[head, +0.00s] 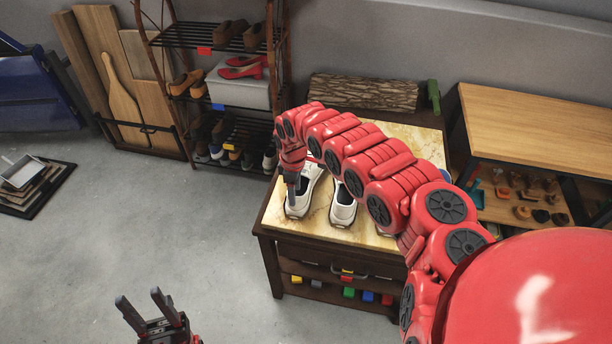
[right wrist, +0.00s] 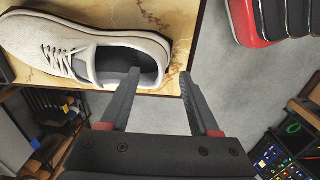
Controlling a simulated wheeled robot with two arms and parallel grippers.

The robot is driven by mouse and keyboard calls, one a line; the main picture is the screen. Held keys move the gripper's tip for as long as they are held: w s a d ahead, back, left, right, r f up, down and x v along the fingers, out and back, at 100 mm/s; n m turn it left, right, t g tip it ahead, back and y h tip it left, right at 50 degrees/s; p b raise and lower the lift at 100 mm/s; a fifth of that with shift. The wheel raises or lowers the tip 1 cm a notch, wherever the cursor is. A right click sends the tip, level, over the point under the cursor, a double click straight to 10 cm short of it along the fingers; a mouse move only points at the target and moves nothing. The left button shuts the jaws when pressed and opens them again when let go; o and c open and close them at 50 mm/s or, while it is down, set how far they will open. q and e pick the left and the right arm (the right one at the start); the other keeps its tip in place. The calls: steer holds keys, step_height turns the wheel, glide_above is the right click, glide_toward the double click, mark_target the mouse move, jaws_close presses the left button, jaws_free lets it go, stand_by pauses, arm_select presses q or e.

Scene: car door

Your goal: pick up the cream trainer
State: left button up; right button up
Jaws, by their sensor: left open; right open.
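A cream trainer (head: 298,205) stands on the marble-topped cabinet (head: 373,237), at its left front. In the right wrist view the trainer (right wrist: 60,38) fills the upper left, toe to the left and heel to the right. My right gripper (right wrist: 160,76) is open at the heel: one fingertip shows over the shoe's opening, the other outside the heel. Whether they touch it I cannot tell. In the head view my right gripper (head: 292,188) partly covers the trainer. My left gripper (head: 143,307) is open and empty over the floor at the bottom.
A second pale shoe (head: 343,208) stands right of the trainer, partly behind my right arm. A log (head: 363,93) lies behind the cabinet top. A shoe rack (head: 215,110) is at the back, a wooden bench (head: 540,130) to the right.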

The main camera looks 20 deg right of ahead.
step_height(320, 180, down, 4)
steer(key=shift+d+f+p, duration=0.1)
steer(key=shift+p, duration=0.2)
jaws_close()
stand_by(1.3)
